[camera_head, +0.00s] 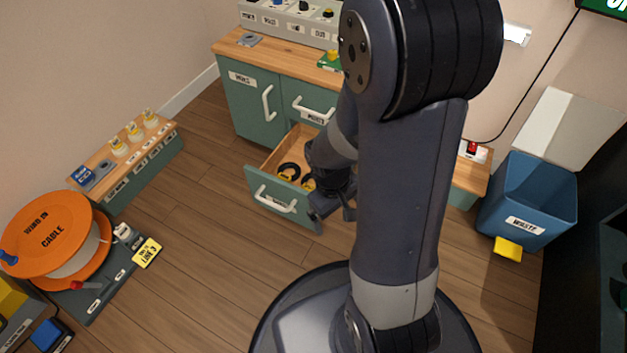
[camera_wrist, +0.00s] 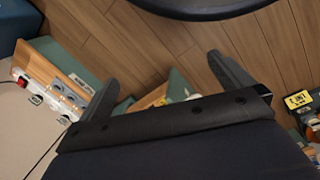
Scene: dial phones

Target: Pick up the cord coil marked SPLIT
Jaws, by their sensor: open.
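A drawer (camera_head: 262,190) of the green cabinet stands open. Inside it lie two black cord coils with yellow tags, one on the left (camera_head: 289,168) and one on the right (camera_head: 307,184), partly hidden by my arm. Their tag wording is too small to read, so I cannot tell which is marked SPLIT. My gripper (camera_head: 333,211) is at the drawer's right front corner in the head view, to the right of the coils. In the wrist view my gripper (camera_wrist: 161,70) is open with nothing between its fingers, and no coil shows there.
The wooden countertop (camera_head: 232,46) above the drawer carries a grey box (camera_head: 290,22) with several knobs. A blue waste bin (camera_head: 528,205) stands at right. An orange cable reel (camera_head: 45,235) and a low green bench (camera_head: 150,165) are at left. The floor between is clear.

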